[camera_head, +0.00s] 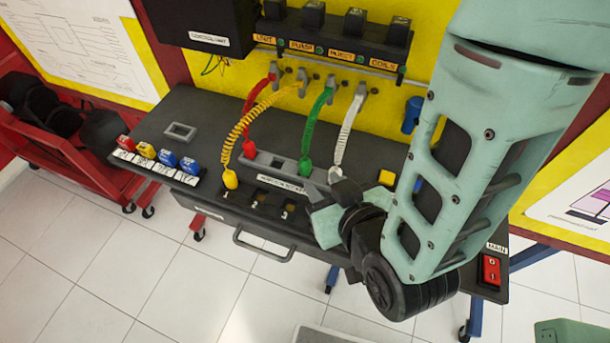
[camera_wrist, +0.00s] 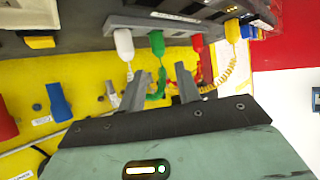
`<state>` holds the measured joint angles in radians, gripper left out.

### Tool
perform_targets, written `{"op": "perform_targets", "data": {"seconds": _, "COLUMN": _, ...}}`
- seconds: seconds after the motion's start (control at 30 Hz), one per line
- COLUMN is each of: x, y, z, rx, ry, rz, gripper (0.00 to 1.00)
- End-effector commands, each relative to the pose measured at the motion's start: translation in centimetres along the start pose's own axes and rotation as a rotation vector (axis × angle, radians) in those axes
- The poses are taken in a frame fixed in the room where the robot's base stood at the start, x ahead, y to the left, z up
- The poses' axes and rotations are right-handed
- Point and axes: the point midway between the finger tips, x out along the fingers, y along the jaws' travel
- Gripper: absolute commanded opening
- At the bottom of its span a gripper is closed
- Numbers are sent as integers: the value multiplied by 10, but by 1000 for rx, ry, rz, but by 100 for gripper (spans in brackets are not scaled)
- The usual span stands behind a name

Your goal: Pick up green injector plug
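The green injector plug (camera_head: 305,167) stands upright at the grey holder (camera_head: 270,160) on the dark bench, with a green coiled cable rising from it to the back panel. It also shows in the wrist view (camera_wrist: 157,42), between the white plug (camera_wrist: 123,43) and the red plug (camera_wrist: 196,42). My gripper (camera_wrist: 161,85) is open and empty. In the wrist view its two fingers point toward the green plug, with the tips apart from it. In the head view, my gripper (camera_head: 341,186) is just right of the green plug, near the white plug; my arm hides part of it.
The yellow plug (camera_head: 230,179) sits left of the holder on its coiled cable. Coiled cables hang close around the green plug. Small coloured blocks (camera_head: 166,157) line the bench's left end. A red main switch (camera_head: 491,270) is at the right end.

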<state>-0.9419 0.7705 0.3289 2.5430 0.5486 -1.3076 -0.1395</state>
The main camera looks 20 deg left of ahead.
Motion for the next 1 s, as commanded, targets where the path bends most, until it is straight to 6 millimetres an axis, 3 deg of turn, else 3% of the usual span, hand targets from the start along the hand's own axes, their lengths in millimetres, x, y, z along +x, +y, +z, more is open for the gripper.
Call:
{"op": "perform_targets", "data": {"seconds": 0.67, "x": 17, "y": 0, "z": 5, "rx": 2, "ry": 3, "rz": -5, "gripper": 33}}
{"op": "perform_targets", "data": {"seconds": 1.0, "x": 42, "y": 0, "z": 1, "rx": 1, "ry": -1, "rz": -5, "gripper": 33}}
